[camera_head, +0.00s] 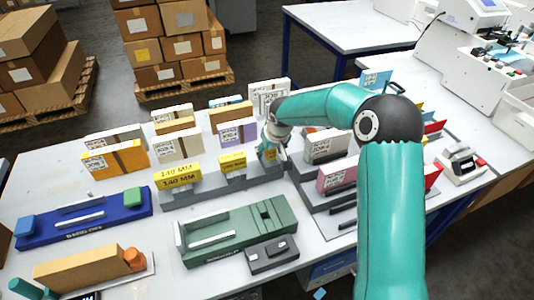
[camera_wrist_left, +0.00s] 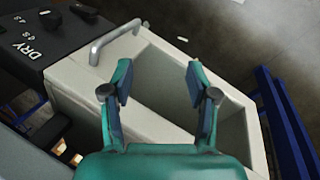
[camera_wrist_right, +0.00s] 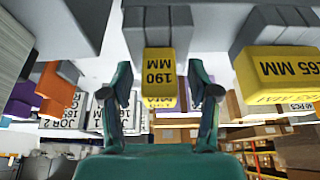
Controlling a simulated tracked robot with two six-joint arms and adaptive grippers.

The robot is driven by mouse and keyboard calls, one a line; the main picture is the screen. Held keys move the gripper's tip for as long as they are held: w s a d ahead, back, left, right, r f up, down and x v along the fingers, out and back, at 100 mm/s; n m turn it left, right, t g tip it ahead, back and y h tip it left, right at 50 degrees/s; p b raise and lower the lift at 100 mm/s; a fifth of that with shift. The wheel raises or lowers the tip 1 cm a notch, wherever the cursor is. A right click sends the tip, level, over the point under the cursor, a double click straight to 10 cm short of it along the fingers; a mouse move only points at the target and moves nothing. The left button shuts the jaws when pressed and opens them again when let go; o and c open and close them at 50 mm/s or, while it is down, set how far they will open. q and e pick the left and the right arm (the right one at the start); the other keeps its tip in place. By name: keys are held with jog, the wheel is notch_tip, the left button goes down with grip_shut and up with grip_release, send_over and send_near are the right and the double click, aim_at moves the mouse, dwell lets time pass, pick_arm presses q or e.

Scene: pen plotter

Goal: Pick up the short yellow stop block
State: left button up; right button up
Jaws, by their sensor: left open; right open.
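Several yellow stop blocks stand in grey holders along a grey rail. The widest, marked 140 MM (camera_head: 178,177), is at the left, a middle one (camera_head: 232,161) beside it. The narrowest, marked 190 MM (camera_wrist_right: 158,65), lines up between the fingers of my open right gripper (camera_wrist_right: 160,78), with a gap on each side; contact is not visible. A wider block marked 165 MM (camera_wrist_right: 283,70) is at the right of that view. In the head view my right gripper (camera_head: 273,150) partly covers the narrow block. My left gripper (camera_wrist_left: 159,80) is open and empty above a pale open drawer.
Upright labelled cards (camera_head: 178,144) stand close behind the rail. A green fixture (camera_head: 238,232) and a blue tray (camera_head: 85,220) lie in front and left. A pink card (camera_head: 337,176) stands right of the rail. The drawer has a metal handle (camera_wrist_left: 112,38).

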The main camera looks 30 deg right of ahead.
grip_shut()
jog(key=shift+r, duration=0.15)
